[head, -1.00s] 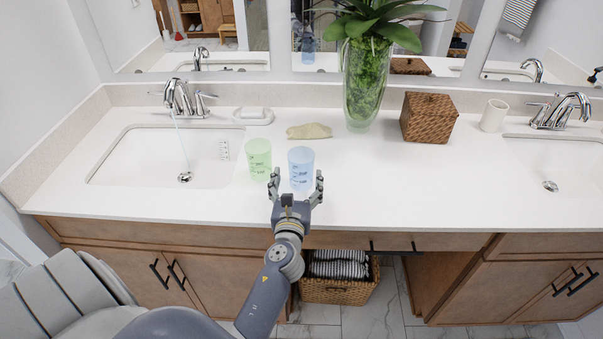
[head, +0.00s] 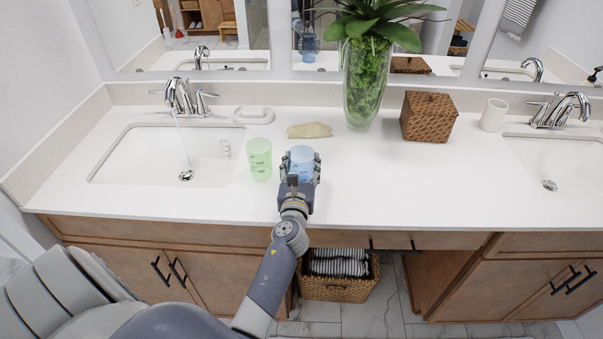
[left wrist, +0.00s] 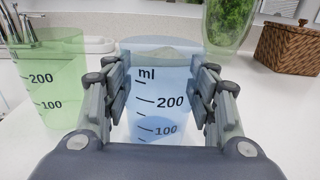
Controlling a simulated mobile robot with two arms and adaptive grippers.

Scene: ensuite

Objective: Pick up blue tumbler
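The blue tumbler (head: 301,160) stands upright on the white counter, with ml markings facing me in the left wrist view (left wrist: 160,100). My left gripper (head: 300,168) reaches it from the front. Its two fingers (left wrist: 160,95) stand on either side of the tumbler, spread about as wide as it. Whether the pads press on the wall I cannot tell. My right gripper is in neither view.
A green tumbler (head: 258,158) stands close on the left; it also shows in the left wrist view (left wrist: 52,85). Behind are a folded beige cloth (head: 309,130), a soap dish (head: 254,115), a plant vase (head: 364,85) and a wicker box (head: 429,117). Counter to the right is clear.

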